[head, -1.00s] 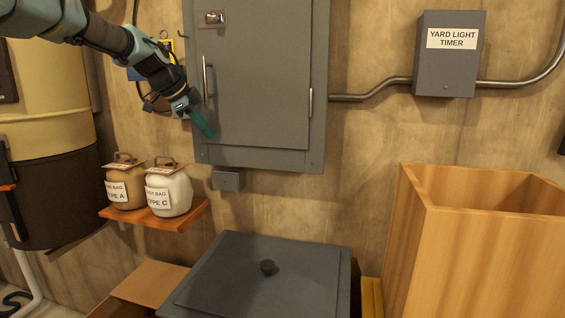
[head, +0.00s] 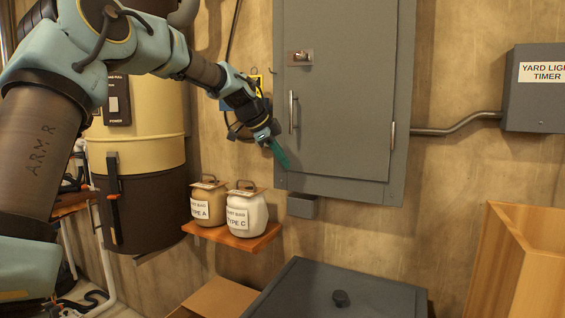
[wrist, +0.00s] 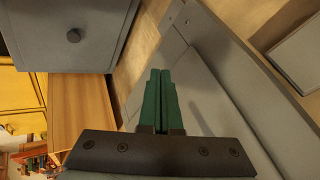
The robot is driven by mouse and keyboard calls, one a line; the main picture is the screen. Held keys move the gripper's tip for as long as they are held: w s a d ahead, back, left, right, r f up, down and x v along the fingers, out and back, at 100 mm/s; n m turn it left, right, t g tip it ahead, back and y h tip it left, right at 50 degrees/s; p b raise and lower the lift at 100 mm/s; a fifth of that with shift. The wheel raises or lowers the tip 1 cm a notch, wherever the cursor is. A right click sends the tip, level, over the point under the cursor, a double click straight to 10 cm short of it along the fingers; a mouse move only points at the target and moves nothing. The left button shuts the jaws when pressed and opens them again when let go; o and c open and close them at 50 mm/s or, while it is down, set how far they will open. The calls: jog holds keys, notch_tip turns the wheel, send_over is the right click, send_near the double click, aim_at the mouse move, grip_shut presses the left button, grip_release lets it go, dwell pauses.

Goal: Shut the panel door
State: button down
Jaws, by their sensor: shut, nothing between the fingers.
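The panel door (head: 340,105) is the grey front of a grey metal box on the wall in the head view. It looks flush or nearly flush with its frame; I cannot tell whether a small gap is left. It has an upright bar handle (head: 292,112) near its left edge and a latch plate (head: 300,57) above that. My gripper (head: 283,156) has green fingers pressed together and empty, in front of the door's lower left, below the handle. In the wrist view the fingers (wrist: 160,98) point along the grey panel surface; contact cannot be told.
A wooden shelf (head: 262,243) with two labelled jars (head: 247,212) is below left of the panel. A dark lidded bin (head: 310,285) and a tall wooden box (head: 515,265) stand below. A grey timer box (head: 538,95) is at right. A cream and brown drum (head: 150,190) stands left.

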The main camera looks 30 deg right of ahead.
jog(key=w+b+v, duration=0.1)
jog(key=b+v, duration=0.2)
jog(key=v, duration=0.7)
jog(key=s+a+f+n+t+y, duration=0.1)
jog(key=a+f+n+y, duration=0.4)
jog(key=a+f+n, duration=1.2)
jog(key=s+a+f+n, duration=0.2)
jog(key=s+a+f, duration=0.2)
jog(key=a, duration=0.4)
jog(key=s+a+f+n+y, duration=0.1)
jog(key=s+a+f+n, duration=0.2)
jog(key=s+a+f, duration=0.2)
jog(key=s+a+f+n+y, duration=0.1)
jog(key=s+a+f, duration=0.4)
jog(key=a, duration=0.6)
jog(key=shift+s+a+n, duration=0.25)
jog(key=shift+s+n, duration=0.35)
jog(key=shift+n, duration=0.1)
